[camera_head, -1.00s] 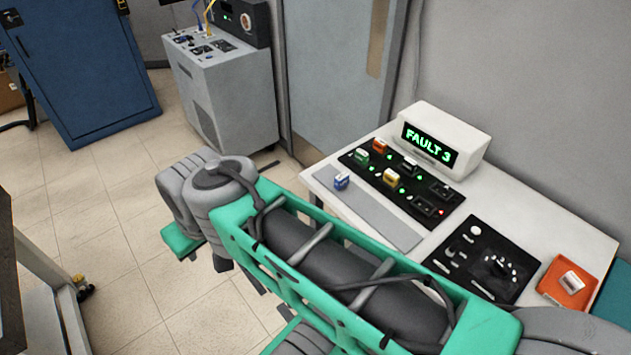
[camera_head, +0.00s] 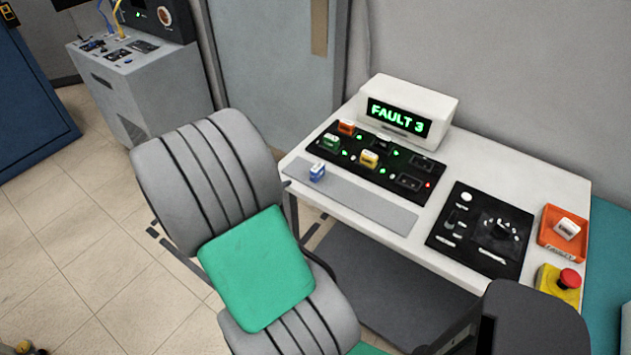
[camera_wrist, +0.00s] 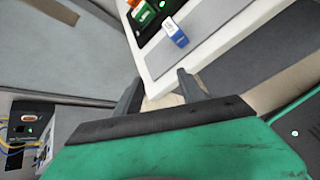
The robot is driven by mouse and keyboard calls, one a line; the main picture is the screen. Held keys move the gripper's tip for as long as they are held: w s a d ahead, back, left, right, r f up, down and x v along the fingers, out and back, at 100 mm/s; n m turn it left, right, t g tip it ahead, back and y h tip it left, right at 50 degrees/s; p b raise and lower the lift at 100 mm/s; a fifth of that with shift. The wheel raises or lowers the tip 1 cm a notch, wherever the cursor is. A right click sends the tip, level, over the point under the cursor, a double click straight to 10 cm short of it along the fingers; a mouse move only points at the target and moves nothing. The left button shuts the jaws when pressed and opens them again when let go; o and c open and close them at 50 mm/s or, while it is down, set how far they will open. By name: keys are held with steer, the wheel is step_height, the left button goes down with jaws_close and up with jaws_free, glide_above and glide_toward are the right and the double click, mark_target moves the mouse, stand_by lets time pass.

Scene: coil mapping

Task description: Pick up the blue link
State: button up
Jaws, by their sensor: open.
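The blue link (camera_head: 317,172), a small block with a white top, lies on the grey strip (camera_head: 375,205) along the table's near left edge. It also shows in the wrist view (camera_wrist: 177,34), beyond the fingers and up to the right. My gripper (camera_wrist: 158,88) is open in the wrist view, its two dark fingers apart and empty. It is short of the table edge and does not touch the link. In the head view I cannot make out my gripper's fingers.
On the white table (camera_head: 455,262) a black panel (camera_head: 340,165) holds orange, green and yellow links. Behind it stands a display (camera_head: 412,112) reading FAULT 3. A dial panel (camera_head: 482,230), an orange tray (camera_head: 550,238) and a red stop button (camera_head: 570,279) are to the right.

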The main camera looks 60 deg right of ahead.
mark_target(323, 164)
steer(key=s+d+f+n, duration=0.1)
steer(key=s+d, duration=0.1)
steer(key=s+d+n+g+h, duration=0.1)
steer(key=s+d+n, duration=0.1)
steer(key=s+d+f+n+h, duration=0.1)
steer(key=s+d+n, duration=0.1)
steer(key=shift+s+d+f+g+b, duration=0.15)
steer(key=shift+s+f+g+b, duration=0.15)
steer(key=shift+s+g+b, duration=0.1)
steer(key=shift+h, duration=0.3)
steer(key=x, duration=0.7)
steer(key=shift+w+d+r+p, duration=0.25)
steer(key=shift+w+d+p, duration=0.05)
steer(key=shift+p, duration=0.1)
steer(key=shift+c, duration=0.4)
jaws_close()
